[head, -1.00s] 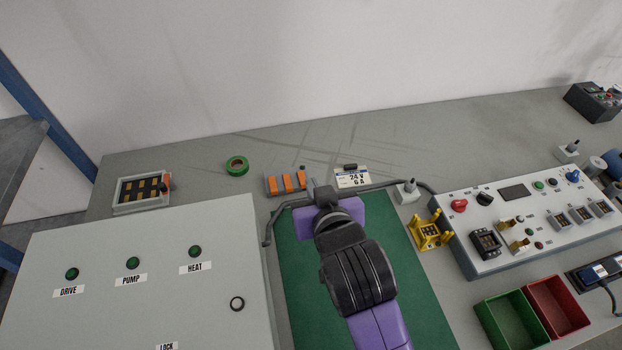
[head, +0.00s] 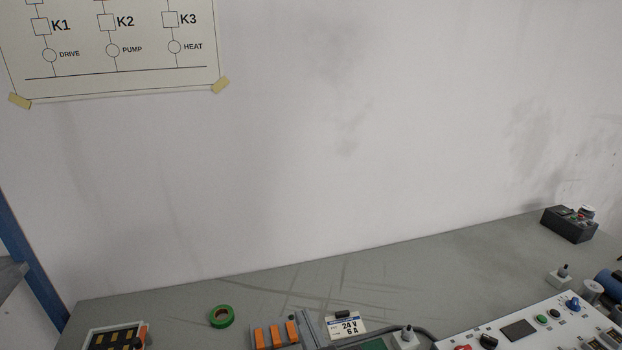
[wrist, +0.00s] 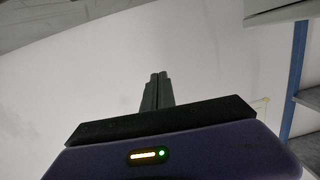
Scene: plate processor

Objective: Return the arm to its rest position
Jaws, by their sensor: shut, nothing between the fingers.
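My gripper (wrist: 157,78) shows in the wrist view with its two dark fingers together and nothing between them. It points at a bare pale wall, clear of any object. In the head view now, neither my arm nor my gripper is in the picture.
The grey bench (head: 270,285) runs along the wall. On it are a green tape roll (head: 221,317), orange blocks (head: 275,336), a 24 V label plate (head: 347,325), a white control panel (head: 555,335) and a black box (head: 570,224). A wiring chart (head: 120,45) hangs upper left.

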